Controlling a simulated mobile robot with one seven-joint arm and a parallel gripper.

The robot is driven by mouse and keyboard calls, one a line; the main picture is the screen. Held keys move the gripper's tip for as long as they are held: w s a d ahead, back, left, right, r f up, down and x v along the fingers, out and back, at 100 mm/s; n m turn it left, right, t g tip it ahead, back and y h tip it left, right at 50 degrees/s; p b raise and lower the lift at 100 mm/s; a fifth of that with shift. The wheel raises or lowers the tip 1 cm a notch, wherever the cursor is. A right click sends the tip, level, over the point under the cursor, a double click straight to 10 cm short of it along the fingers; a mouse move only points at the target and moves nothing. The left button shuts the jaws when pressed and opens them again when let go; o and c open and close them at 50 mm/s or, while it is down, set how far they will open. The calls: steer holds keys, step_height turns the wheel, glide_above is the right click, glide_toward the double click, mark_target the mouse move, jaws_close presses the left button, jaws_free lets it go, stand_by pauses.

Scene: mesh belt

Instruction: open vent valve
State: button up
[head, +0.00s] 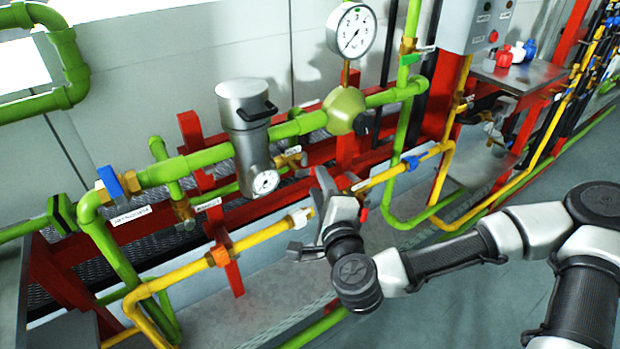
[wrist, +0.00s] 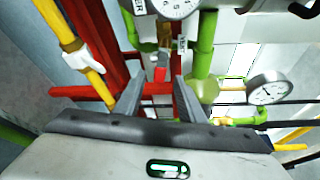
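A brass valve (head: 288,160) with a small white tag sits on the short branch between the grey filter and the green regulator. It also shows in the wrist view (wrist: 164,54), with a red-tipped handle (wrist: 160,74) and a white tag beside it that I cannot read for certain. My gripper (head: 308,218) is below and to the right of this valve in the head view, beside the yellow pipe. In the wrist view my gripper (wrist: 158,90) has its two fingers spread, with the red tip seen between them. The gripper holds nothing; contact is not visible.
The grey filter (head: 246,130) with its small gauge, the green regulator (head: 344,110) and its large gauge (head: 351,32) stand close by. Red frame posts (head: 222,240) and the yellow pipe (head: 180,272) crowd the area. Grey floor (head: 440,295) is open in front.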

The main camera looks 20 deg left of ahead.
steer(key=r+b+x, duration=0.1)
steer(key=b+x, duration=0.2)
steer(key=x, duration=0.7)
steer(key=shift+w+f, duration=0.15)
steer(key=shift+f, duration=0.25)
steer(key=shift+a, duration=0.1)
